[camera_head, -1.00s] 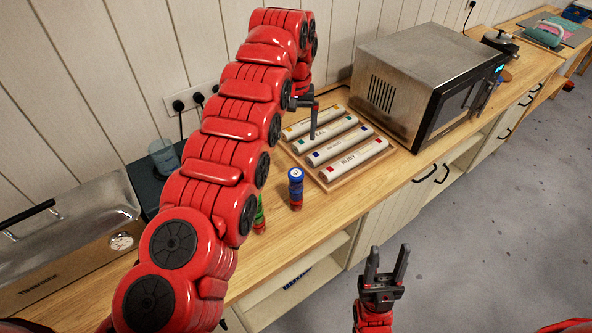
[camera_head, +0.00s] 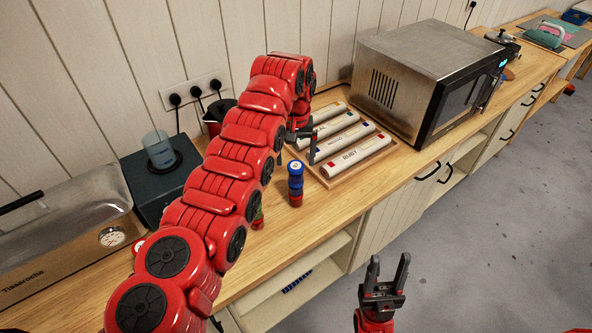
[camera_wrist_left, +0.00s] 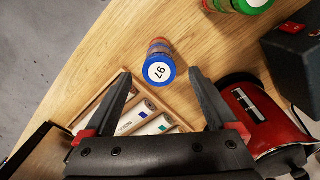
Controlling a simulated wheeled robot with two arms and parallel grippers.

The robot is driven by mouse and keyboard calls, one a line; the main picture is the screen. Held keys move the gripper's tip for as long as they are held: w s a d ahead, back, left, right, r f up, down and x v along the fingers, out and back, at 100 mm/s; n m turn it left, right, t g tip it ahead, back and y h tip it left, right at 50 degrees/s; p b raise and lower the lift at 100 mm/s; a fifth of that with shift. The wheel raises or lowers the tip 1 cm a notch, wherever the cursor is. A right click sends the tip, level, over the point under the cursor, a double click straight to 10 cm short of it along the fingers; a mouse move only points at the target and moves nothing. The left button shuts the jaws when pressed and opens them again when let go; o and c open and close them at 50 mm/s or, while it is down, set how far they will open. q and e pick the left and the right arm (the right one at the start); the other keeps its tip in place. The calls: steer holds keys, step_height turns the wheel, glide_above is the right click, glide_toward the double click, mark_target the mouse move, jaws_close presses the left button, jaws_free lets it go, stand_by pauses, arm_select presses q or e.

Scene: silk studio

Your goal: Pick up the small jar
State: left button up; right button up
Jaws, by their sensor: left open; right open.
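A small jar (camera_head: 295,187), blue above and red at the base with a round white label on top, stands upright on the wooden counter (camera_head: 325,217). In the left wrist view the jar (camera_wrist_left: 160,66) shows its top marked 97, just beyond the space between the fingertips. My left gripper (camera_head: 298,154) is open and empty, above the counter near the jar and not touching it. A second small green and red jar (camera_head: 258,220) is mostly hidden behind my left arm. My right gripper (camera_head: 389,266) is open and empty, in front of the counter over the floor.
A wooden tray (camera_head: 371,169) of labelled rolls lies behind and right of the jar. A microwave (camera_head: 425,80) stands farther right. A dark box (camera_head: 150,190), a red kettle (camera_head: 212,127) and a metal case (camera_head: 60,230) are on the left.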

mark_target(296, 165)
arm_select(q)
step_height(296, 165, down, 4)
steer(key=p, duration=0.2)
steer(key=shift+r+p, duration=0.25)
steer(key=shift+p, duration=0.05)
steer(key=shift+f, duration=0.45)
jaws_close()
